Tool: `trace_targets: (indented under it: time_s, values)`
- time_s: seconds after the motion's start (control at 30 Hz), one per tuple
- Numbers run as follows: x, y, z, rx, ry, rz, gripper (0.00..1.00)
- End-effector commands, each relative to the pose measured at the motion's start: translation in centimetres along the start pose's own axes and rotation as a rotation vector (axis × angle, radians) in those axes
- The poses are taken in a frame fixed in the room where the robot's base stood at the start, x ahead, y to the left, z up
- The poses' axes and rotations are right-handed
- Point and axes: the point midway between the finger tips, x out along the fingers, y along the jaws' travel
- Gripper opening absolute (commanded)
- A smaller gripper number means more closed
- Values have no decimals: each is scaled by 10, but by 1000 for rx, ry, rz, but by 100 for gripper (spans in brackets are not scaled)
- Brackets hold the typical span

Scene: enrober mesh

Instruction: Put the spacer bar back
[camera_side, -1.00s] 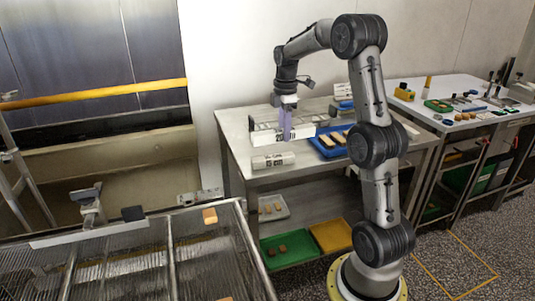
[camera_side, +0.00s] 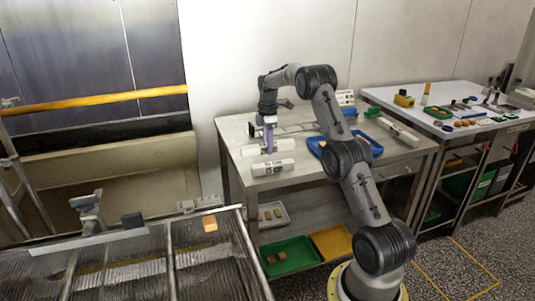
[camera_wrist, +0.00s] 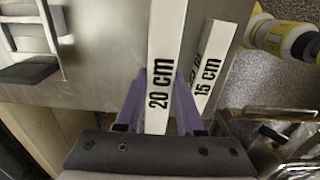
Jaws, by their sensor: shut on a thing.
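My gripper (camera_side: 269,148), with purple fingers, is shut on a white bar marked 20 cm (camera_wrist: 166,50). In the side view this bar (camera_side: 252,149) is level and low over the left part of the steel table; I cannot tell if it touches the top. In the wrist view the bar passes between both fingers. A shorter white bar marked 15 cm (camera_side: 272,167) lies on the table in front of it, apart from my gripper. It also shows in the wrist view (camera_wrist: 208,65), right of the held bar. Which one is the spacer bar is not marked.
A blue tray (camera_side: 376,148) lies right, partly behind my arm. Another white bar (camera_side: 398,132) lies at the table's right. The wire mesh conveyor (camera_side: 130,270) is front left. The table's front left is mostly bare.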

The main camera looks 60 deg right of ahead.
Motion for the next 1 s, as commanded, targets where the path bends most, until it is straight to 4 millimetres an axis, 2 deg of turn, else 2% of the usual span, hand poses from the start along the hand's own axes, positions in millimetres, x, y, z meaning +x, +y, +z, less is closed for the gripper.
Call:
trace_targets:
  time_s: [0.33, 0.7, 0.73, 0.87, 0.9, 1.0]
  values:
    - [36, 5, 0, 0, 0, -1, 0]
    - [39, 4, 0, 0, 0, 0, 0]
    - [40, 4, 0, 0, 0, -1, 40]
    - [40, 4, 0, 0, 0, -1, 64]
    - [40, 4, 0, 0, 0, -1, 67]
    - [40, 4, 0, 0, 0, -1, 67]
